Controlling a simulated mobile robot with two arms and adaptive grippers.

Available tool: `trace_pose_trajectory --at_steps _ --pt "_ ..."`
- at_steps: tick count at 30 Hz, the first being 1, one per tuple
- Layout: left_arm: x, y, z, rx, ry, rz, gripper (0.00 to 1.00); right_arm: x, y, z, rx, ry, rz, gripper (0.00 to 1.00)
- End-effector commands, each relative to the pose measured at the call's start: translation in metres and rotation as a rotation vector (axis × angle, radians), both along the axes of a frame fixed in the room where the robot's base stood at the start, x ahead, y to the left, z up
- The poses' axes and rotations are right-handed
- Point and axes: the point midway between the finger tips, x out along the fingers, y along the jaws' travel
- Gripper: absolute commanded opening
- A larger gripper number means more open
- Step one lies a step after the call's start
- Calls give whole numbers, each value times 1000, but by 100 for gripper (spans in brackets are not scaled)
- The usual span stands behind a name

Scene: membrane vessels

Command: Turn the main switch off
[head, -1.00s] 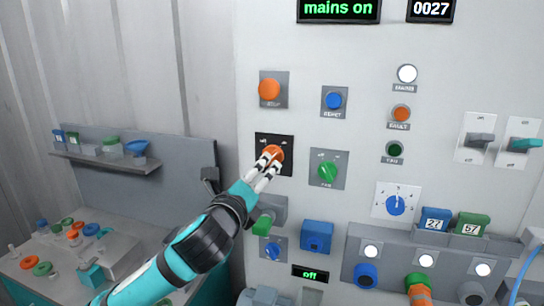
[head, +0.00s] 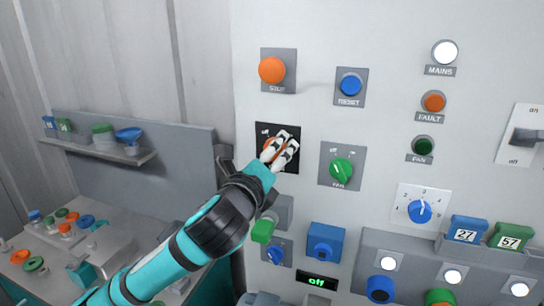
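The main switch is an orange knob (head: 267,145) on a black plate (head: 291,163) with on/off lettering, left of the middle in the head view. My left gripper (head: 287,138) reaches in from lower left, with its white and black fingers over the knob. The fingers cover most of the knob, so its pointing direction is hidden. The fingertips look close together and at the knob; I cannot tell whether they grip it. The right gripper is out of view.
Near the switch are the orange stop button (head: 271,70), the blue reset button (head: 349,85) and the green fan knob (head: 341,171). A green handle (head: 262,231) sits below my wrist. The white mains lamp (head: 445,52) is top right. A shelf (head: 100,155) stands at left.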

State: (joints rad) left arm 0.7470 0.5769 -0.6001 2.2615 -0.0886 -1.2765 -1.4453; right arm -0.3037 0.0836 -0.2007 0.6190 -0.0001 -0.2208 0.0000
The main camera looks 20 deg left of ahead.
Motion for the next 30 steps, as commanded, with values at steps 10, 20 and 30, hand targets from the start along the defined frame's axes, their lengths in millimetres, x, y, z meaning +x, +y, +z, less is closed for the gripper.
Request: trace_pose_trajectory --at_steps 10,20,30 --pt "0 0 0 0 1 1 25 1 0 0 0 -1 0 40" --pt "0 0 0 -30 2 0 18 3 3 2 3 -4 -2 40" --pt "1 0 1 -237 11 1 18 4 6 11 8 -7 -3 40"
